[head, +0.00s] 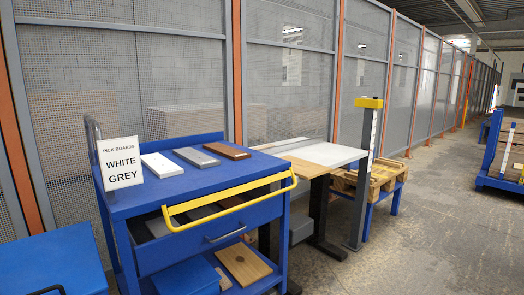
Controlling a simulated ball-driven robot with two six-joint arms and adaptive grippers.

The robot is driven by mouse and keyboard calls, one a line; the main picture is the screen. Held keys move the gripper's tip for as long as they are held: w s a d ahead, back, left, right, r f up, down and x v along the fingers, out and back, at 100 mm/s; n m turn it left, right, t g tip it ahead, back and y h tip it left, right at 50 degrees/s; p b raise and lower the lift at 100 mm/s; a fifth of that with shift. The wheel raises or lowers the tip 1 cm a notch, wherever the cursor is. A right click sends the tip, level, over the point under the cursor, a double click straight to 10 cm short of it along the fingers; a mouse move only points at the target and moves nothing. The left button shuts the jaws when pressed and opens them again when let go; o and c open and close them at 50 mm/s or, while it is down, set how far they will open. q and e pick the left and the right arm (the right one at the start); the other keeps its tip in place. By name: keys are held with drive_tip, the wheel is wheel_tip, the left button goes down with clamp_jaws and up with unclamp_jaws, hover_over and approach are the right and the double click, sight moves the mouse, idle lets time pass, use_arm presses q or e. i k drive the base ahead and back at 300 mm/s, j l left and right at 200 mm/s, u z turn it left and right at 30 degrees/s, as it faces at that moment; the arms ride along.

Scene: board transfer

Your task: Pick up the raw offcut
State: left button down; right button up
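A pale, unpainted wooden piece with dark knots (243,263), which looks like the raw offcut, lies flat on the lower shelf of the blue cart (165,195). It sits below the cart's drawer, to the right of a blue box (187,277). A small light piece (223,278) is between them. Neither of my grippers shows in the head view.
White (160,165), grey (196,157) and brown (226,151) boards lie on the cart top beside a sign (120,163) reading "PICK BOARDS WHITE GREY". The drawer, holding boards, is partly open under a yellow handle (230,203).

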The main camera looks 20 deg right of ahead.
sight(270, 145)
drive_tip(key=u, duration=0.35)
drive_tip(key=l+u, duration=0.5)
drive_tip(key=u, duration=0.25)
drive_tip(key=l+u, duration=0.35)
drive_tip(key=k+l+u, duration=0.2)
drive_tip(key=l, duration=0.25)
drive_tip(key=l+u, duration=0.15)
drive_tip(key=l, duration=0.3)
drive_tip(key=k+l+u, duration=0.2)
drive_tip(key=l, duration=0.25)
drive_tip(key=k+l+u, duration=0.15)
drive_tip(key=l, duration=0.25)
drive_tip(key=k+l+u, duration=0.2)
drive_tip(key=l, duration=0.2)
